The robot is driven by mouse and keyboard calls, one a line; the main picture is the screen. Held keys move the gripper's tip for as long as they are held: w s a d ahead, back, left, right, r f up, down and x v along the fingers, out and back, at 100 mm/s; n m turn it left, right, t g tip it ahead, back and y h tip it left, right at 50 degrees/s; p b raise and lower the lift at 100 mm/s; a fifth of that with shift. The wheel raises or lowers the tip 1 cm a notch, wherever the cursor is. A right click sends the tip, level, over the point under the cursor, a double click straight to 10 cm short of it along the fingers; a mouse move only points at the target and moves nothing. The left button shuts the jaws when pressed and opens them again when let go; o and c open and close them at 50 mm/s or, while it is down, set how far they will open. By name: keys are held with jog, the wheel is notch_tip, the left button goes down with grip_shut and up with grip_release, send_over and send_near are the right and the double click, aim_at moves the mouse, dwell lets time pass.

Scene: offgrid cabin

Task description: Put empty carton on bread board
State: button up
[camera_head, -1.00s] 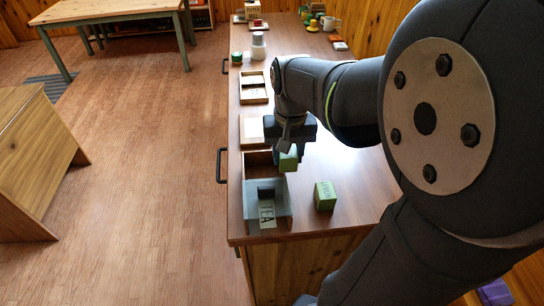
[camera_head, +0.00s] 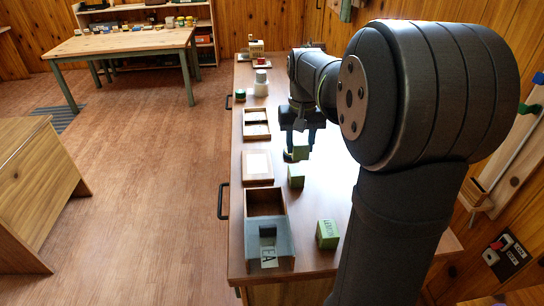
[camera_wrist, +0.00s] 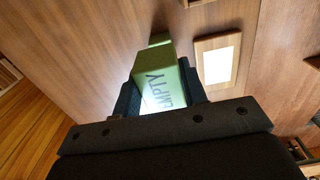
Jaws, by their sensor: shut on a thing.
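The empty carton (camera_wrist: 165,85) is a green block with "EMPTY" on the face seen in the wrist view. My gripper (camera_head: 299,140) is shut on it, one finger on each side. In the head view the held carton (camera_head: 301,153) hangs below the fingers, seemingly above the counter. A flat pale board (camera_head: 257,165), which looks like the bread board, lies on the counter to the left of the carton. The board also shows in the wrist view (camera_wrist: 202,47), right of the carton. Its visible top is bare.
A second green carton (camera_head: 296,177) stands in front of the held one. A lemon carton (camera_head: 327,235) stands nearer. An open tray with a grey tea box (camera_head: 284,245) is at the near left. A divided wooden box (camera_head: 257,131) lies behind the board.

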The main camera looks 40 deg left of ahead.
jog(key=shift+w+a, duration=0.75)
jog(key=shift+a, duration=0.2)
send_over(258, 171)
notch_tip(258, 171, down, 7)
jog(key=shift+f, duration=0.1)
jog(key=shift+a+f, duration=0.1)
jog(key=shift+f, duration=1.85)
jog(key=shift+f, duration=0.1)
jog(key=o, duration=1.1)
notch_tip(258, 171, up, 12)
